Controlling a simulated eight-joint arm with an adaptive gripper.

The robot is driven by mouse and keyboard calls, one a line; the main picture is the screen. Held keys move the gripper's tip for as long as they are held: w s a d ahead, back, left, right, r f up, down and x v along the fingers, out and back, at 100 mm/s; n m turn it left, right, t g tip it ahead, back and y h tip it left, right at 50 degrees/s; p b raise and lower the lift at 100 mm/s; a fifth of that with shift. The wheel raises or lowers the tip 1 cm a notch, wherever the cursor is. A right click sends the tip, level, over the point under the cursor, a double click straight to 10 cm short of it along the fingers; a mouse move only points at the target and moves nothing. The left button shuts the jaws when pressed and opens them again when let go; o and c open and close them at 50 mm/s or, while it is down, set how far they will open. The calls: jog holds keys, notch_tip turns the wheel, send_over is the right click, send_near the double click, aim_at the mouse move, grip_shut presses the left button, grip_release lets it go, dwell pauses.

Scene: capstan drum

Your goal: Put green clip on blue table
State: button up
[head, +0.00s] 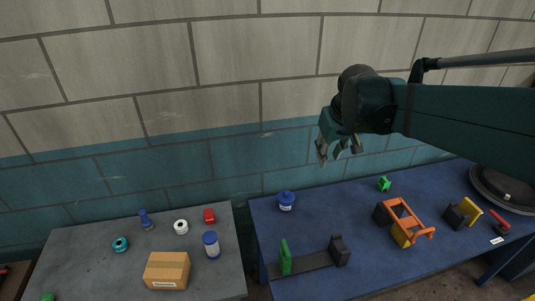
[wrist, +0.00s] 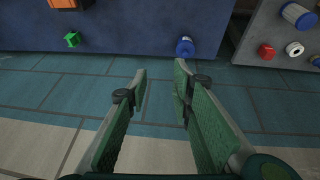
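A small green piece (head: 384,184) that looks like a clip stands on the blue table (head: 335,215), toward its back edge. It also shows in the wrist view (wrist: 72,39). Another green thing (head: 47,297) lies at the front left of the grey table and is mostly cut off by the frame, so I cannot tell which is the green clip. My gripper (head: 339,152) hangs in the air in front of the wall, above and behind the blue table. Its fingers are apart with nothing between them in the wrist view (wrist: 160,75).
The grey table (head: 100,270) bears a cardboard box (head: 167,270) and several small items. A gap separates the tables.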

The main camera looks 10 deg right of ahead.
jog(key=s+a+f+t+y, duration=0.1)
jog(key=s+a+f, duration=0.4)
jog(key=s+a, duration=0.9)
jog(key=s+t, duration=0.1)
jog(key=s, duration=0.2)
jog(key=shift+s+t, duration=0.25)
jog(key=shift+t, duration=0.15)
